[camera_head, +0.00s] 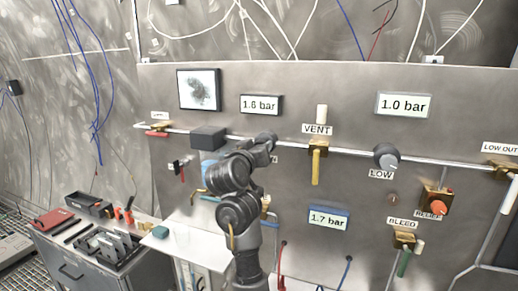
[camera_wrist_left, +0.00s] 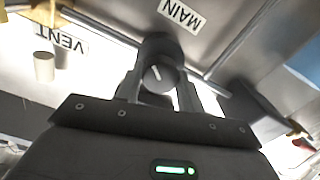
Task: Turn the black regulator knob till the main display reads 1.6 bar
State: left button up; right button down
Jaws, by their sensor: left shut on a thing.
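The black regulator knob (camera_wrist_left: 159,74), with a white pointer mark, sits between the fingers of my left gripper (camera_wrist_left: 159,90) in the left wrist view. The gripper is shut on it. The MAIN label (camera_wrist_left: 180,14) shows upside down beside it. In the head view my left gripper (camera_head: 262,142) reaches the panel on the pipe line, and my arm hides most of the knob and its label. The main display (camera_head: 261,104), just above, appears to read 1.6 bar. My right gripper is in neither view.
Other displays read 1.0 bar (camera_head: 403,105) and 1.7 bar (camera_head: 329,219). A brass VENT valve (camera_head: 318,160) stands just right of my gripper, and a dark box (camera_head: 208,138) left of it. The LOW knob (camera_head: 386,156) is farther right. A tool bench (camera_head: 95,250) stands at lower left.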

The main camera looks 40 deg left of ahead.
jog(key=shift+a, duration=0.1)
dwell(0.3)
pick_arm(q)
jog(key=o, duration=1)
